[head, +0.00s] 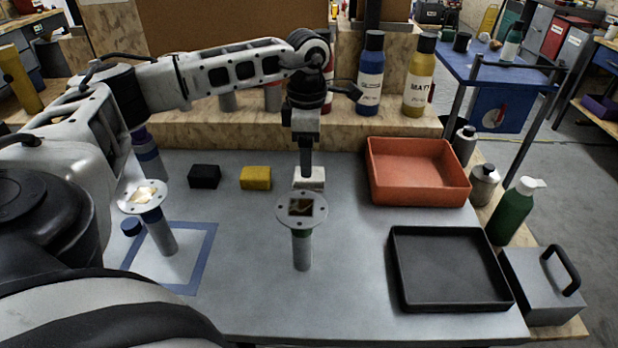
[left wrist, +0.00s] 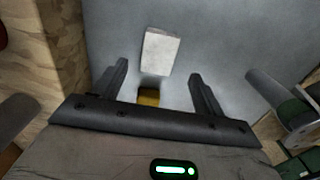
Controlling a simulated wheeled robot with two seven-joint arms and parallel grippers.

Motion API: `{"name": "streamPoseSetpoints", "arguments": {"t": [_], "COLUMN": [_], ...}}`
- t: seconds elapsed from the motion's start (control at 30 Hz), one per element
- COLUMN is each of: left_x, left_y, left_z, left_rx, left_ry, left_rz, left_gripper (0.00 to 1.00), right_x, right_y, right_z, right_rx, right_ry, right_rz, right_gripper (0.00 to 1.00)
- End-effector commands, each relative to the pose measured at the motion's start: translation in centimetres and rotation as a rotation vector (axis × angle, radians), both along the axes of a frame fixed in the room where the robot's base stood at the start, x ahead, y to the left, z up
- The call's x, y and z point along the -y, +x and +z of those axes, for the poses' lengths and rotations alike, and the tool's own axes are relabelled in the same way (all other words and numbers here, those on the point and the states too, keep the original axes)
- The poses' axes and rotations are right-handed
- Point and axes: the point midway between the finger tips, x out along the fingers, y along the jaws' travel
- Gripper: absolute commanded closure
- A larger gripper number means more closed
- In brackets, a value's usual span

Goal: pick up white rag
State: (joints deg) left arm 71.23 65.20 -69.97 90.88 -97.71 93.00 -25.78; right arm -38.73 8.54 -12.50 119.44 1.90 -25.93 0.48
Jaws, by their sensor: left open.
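The white rag (head: 311,180) is a small folded block lying on the grey table in the head view. In the left wrist view the white rag (left wrist: 160,50) lies just beyond the fingertips, in line with the gap between them. My left gripper (head: 306,168) points down above and just behind the rag and partly hides it. In the left wrist view its fingers (left wrist: 159,72) are spread, with nothing held between them. My right gripper is not in view.
A yellow block (head: 256,178) and a black block (head: 204,176) lie to the left. A round-topped stand (head: 302,250) rises in front of the rag. An orange tray (head: 418,200) and a black tray (head: 395,275) are on the right. Bottles (head: 370,80) stand behind.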

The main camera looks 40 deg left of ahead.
Motion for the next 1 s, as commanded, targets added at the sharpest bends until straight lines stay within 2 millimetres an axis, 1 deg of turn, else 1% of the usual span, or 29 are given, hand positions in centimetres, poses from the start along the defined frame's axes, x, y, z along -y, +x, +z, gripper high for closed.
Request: {"name": "streamPoseSetpoints", "arguments": {"t": [0.13,0.3,0.4,0.5,0.7,0.77,0.8,0.87,0.9,1.0], "left_x": [0.0,0.1,0.1,0.0,0.0,0.0,0.0,0.0,0.0,0.0], "left_y": [0.1,0.3,0.3,0.3,0.3,0.3,0.3,0.3,0.3,0.3], "left_z": [-1.1,-3.8,-4.9,-5.4,-5.4,-5.4,-5.4,-5.4,-5.4,-5.3], "left_rx": [-0.002,-0.002,-0.001,-0.001,0.000,0.000,0.000,0.000,0.000,0.000], "left_ry": [0.001,0.001,0.000,-0.001,0.000,0.000,0.000,0.000,0.000,0.000], "left_rz": [0.001,0.000,0.001,0.001,0.001,0.001,0.001,0.001,0.001,0.001], "left_gripper": [0.29,0.29,0.29,0.29,0.29,0.46,0.57,0.74,0.78,0.78], "right_x": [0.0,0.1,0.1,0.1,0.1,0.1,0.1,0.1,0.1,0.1], "right_y": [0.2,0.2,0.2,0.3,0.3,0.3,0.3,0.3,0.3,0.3], "right_z": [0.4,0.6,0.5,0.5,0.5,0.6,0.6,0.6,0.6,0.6], "right_rx": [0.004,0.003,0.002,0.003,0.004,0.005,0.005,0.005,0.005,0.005], "right_ry": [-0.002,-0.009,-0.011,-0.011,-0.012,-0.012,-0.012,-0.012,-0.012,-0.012], "right_rz": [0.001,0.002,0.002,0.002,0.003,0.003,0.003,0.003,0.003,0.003], "right_gripper": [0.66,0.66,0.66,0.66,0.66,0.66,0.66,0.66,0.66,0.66]}}
